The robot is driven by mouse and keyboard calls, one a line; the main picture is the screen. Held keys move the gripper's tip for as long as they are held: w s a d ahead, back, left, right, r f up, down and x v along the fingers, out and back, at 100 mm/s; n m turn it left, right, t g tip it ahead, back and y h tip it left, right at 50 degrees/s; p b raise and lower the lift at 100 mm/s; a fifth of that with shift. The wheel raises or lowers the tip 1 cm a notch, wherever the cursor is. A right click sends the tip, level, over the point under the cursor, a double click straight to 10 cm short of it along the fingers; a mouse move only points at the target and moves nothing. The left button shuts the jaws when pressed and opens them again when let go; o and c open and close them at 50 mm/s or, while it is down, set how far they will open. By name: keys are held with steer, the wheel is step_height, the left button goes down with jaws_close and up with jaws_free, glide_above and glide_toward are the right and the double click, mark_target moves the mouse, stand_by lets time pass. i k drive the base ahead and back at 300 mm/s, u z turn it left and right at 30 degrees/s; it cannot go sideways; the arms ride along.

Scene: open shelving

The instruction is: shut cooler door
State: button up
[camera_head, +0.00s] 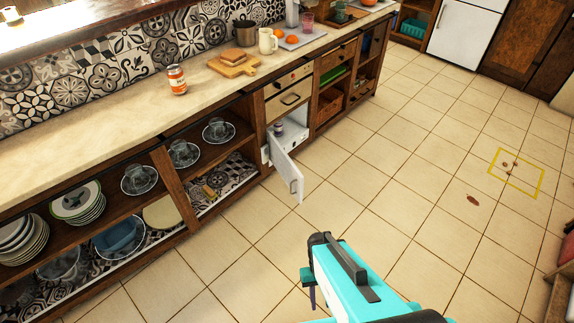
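The cooler (292,132) is a small white unit set low in the counter, below a drawer. Its white door (287,172) stands open, swung out over the tiled floor toward me. A small container is visible inside the cooler. My gripper (311,290) is at the end of the turquoise arm, above the floor, nearer to me than the door and apart from it. Its fingers are dark and seen mostly from above, so their opening is unclear.
Open shelves (180,205) with plates, bowls and glasses lie left of the cooler. The counter (130,105) holds a can (177,80), a cutting board (234,66) and a mug (267,41).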

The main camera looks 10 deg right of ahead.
mark_target(286, 167)
steer(key=u, duration=0.2)
steer(key=i, duration=0.95)
steer(key=u, duration=0.7)
steer(key=k, duration=0.2)
steer(key=u, duration=1.2)
